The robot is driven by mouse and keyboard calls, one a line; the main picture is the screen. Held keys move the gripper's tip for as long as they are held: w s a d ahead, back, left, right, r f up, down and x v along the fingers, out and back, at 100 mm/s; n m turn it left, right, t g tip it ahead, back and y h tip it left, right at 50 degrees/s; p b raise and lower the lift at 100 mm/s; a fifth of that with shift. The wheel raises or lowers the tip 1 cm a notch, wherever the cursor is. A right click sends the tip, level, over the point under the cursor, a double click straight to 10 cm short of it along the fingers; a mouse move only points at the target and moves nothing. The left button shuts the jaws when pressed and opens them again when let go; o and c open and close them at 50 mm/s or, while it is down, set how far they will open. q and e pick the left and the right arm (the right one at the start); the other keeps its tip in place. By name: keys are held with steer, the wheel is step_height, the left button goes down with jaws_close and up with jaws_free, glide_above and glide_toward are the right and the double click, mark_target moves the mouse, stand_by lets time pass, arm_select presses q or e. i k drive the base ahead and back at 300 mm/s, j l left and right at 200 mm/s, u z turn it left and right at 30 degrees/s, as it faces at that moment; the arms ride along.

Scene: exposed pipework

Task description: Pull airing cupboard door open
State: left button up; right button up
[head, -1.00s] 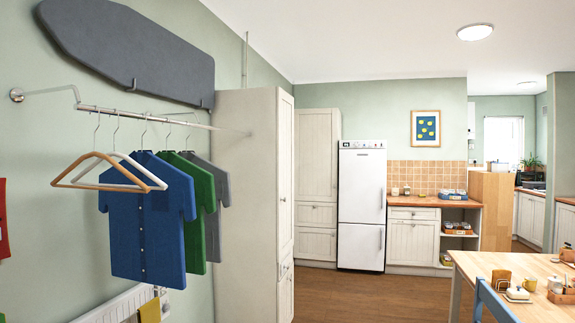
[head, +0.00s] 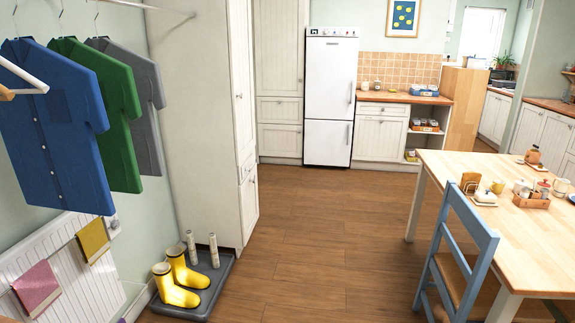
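A tall cream cupboard (head: 190,110) stands against the left wall, and its broad side faces me. Its upper door (head: 243,75) and lower door (head: 249,205) show at a steep angle on its right face and look shut. Another tall cream cupboard (head: 280,60) with panelled fronts stands at the back, left of the fridge, and also looks shut. No label shows which one is the airing cupboard. Neither of my grippers is in view.
Yellow boots (head: 182,270) stand on a dark tray (head: 215,285) at the near cupboard's foot. Shirts (head: 50,130) hang on a rail above a radiator (head: 65,270). A wooden table (head: 500,235) and blue chair (head: 455,240) stand right. The wooden floor (head: 310,230) between is clear.

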mark_target(239, 26)
steer(key=i+l, duration=0.1)
steer(key=i, duration=1.85)
